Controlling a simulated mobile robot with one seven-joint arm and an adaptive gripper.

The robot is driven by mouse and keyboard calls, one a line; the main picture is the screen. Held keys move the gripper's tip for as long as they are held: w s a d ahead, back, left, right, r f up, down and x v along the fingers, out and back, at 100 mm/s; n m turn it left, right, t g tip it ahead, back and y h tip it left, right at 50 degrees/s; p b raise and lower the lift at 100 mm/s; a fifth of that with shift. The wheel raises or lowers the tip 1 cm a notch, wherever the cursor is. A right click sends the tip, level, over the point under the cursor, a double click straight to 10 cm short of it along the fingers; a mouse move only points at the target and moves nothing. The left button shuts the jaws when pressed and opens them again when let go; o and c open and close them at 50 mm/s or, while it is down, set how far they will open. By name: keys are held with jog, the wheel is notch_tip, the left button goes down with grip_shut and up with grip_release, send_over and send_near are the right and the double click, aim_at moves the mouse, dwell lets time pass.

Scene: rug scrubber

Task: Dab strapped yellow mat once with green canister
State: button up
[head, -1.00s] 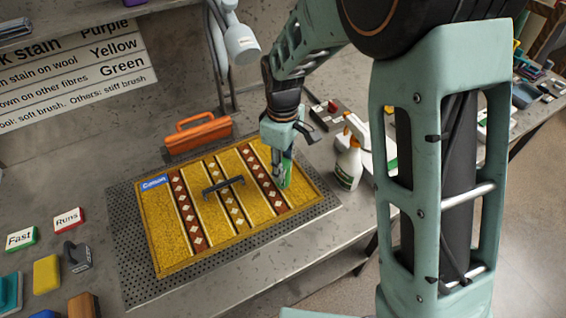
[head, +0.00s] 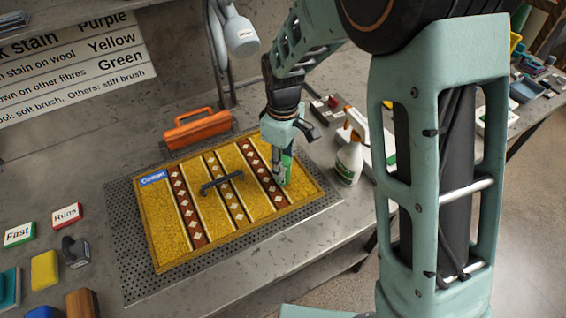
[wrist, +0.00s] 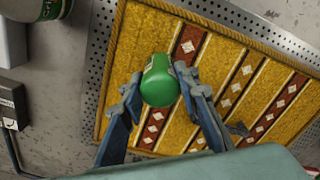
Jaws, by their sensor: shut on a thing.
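The yellow mat (head: 205,240) with dark red striped bands lies on a perforated grey board, with a dark strap or handle (head: 222,183) across its middle and a blue label at its upper left corner. My gripper (head: 283,172) is over the mat's right end. It is shut on the green canister (wrist: 160,82), which sits between the two fingers in the wrist view. In the head view the canister (head: 287,163) is partly hidden by the fingers. I cannot tell whether its lower end touches the mat.
A white spray bottle (head: 349,160) stands close to the right of the gripper. An orange-handled case (head: 198,131) is behind the mat. Fast (head: 19,235) and Runs (head: 66,217) blocks, a yellow sponge (head: 44,270) and brushes are at the left. A lamp (head: 240,36) hangs above.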

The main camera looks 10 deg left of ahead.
jog(key=shift+f+b, duration=0.4)
jog(key=shift+f, duration=0.2)
dwell(1.1)
jog(key=shift+r+p, duration=2.45)
jog(key=shift+r, duration=1.15)
